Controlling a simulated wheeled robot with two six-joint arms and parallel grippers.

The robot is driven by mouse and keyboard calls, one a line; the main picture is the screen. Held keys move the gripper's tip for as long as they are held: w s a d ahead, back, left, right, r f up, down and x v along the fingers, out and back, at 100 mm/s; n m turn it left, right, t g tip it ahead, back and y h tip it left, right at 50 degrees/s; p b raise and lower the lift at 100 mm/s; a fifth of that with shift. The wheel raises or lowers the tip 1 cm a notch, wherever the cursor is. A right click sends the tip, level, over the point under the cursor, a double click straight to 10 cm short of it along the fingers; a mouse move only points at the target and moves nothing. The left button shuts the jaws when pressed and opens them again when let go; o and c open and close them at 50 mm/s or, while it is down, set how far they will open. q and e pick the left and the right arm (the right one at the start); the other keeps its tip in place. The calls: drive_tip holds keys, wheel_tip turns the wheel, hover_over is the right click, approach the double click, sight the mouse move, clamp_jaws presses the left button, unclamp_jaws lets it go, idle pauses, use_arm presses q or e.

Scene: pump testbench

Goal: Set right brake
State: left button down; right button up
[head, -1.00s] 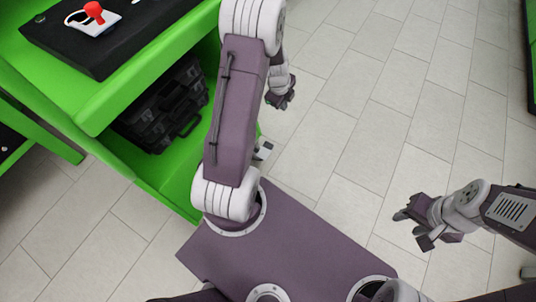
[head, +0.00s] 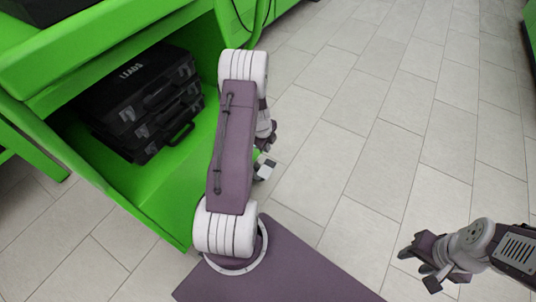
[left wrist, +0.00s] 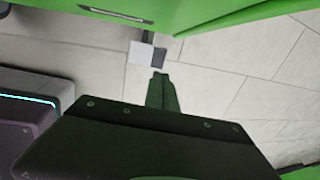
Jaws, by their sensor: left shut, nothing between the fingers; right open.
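A small white and grey part (head: 264,170), which looks like the brake at the foot of the green bench, sits low at the bench's right corner. It also shows in the left wrist view (left wrist: 147,54), just beyond the fingertips. My left gripper (left wrist: 160,76) is shut and empty, pointing at this part; whether it touches it I cannot tell. In the head view my left gripper (head: 268,148) is partly hidden behind my left arm, close above the part. My right gripper (head: 416,268) is open and empty over the floor at the lower right.
The green bench (head: 150,205) fills the left side, with black cases (head: 145,105) on its lower shelf. A black cable (head: 240,18) hangs at its far end. Tiled floor (head: 370,140) lies clear to the right. A green edge (left wrist: 240,10) runs along the top of the left wrist view.

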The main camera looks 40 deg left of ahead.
sight(271, 161)
use_arm(q)
drive_tip(key=f+b, duration=0.2)
drive_tip(key=f, duration=0.2)
drive_tip(key=w+f+b, duration=0.1)
drive_tip(key=f+b, duration=0.1)
drive_tip(key=f, duration=0.2)
drive_tip(key=w+f+b, duration=0.1)
drive_tip(key=f+b, duration=0.1)
drive_tip(key=f, duration=0.2)
drive_tip(key=shift+w+a+f, duration=0.1)
drive_tip(key=shift+w+f, duration=0.1)
use_arm(e)
wheel_tip(271, 161, down, 7)
use_arm(q)
drive_tip(key=p, duration=0.3)
drive_tip(key=r+p, duration=0.1)
drive_tip(key=p, duration=0.1)
drive_tip(key=shift+w+g+p, duration=0.25)
drive_tip(key=shift+g+p, duration=0.15)
drive_tip(key=shift+w+f+p, duration=0.1)
drive_tip(key=shift+f+p, duration=0.4)
drive_tip(key=shift+p, duration=0.45)
drive_tip(key=shift+w+f+b, duration=0.25)
drive_tip(key=shift+f+b, duration=0.2)
drive_tip(key=shift+w+a+f, duration=0.1)
drive_tip(key=shift+w+f, duration=0.1)
drive_tip(key=shift+f, duration=0.05)
use_arm(e)
wheel_tip(271, 161, up, 7)
drive_tip(key=w, duration=0.1)
